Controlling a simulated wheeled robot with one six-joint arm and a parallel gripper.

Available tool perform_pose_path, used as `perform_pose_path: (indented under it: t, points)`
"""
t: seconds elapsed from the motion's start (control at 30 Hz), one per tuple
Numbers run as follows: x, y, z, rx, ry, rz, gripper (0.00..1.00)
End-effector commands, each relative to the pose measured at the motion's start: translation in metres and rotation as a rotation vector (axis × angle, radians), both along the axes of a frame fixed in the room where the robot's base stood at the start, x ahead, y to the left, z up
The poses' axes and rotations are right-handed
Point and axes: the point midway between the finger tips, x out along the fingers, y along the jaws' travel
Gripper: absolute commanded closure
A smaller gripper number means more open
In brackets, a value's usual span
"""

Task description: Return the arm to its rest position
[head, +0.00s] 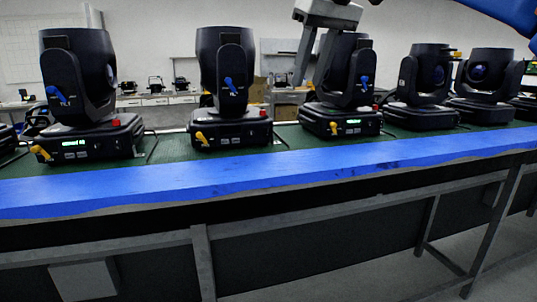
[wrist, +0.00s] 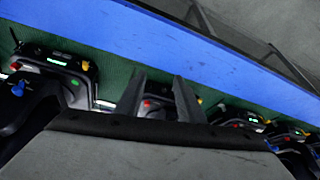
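My gripper (head: 308,80) hangs at the upper middle of the head view, its two grey fingers pointing down beside and partly in front of the third black moving-head light (head: 347,80). In the wrist view my gripper (wrist: 159,76) shows its two fingers apart with nothing held between them. Behind the fingers is a light's base (wrist: 155,103) with a red connector, partly hidden by the fingers. I cannot tell whether a finger touches the light. Part of my blue arm (head: 510,12) shows at the top right of the head view.
Several black lights stand in a row on a green-topped bench, including ones at left (head: 75,75) and centre-left (head: 228,75). The bench has a blue front edge (head: 200,180) and a metal frame (head: 205,260). Floor in front is clear at lower right.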

Motion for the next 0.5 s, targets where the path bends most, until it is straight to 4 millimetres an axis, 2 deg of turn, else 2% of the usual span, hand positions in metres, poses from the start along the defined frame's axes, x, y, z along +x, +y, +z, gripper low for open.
perform_pose_path:
  t: [0.27,0.5]
  points:
    - [-0.038,-0.065,-0.081,0.002,-0.001,-0.138,0.65]
    - [-0.084,-0.118,-0.175,0.002,-0.006,-0.261,0.65]
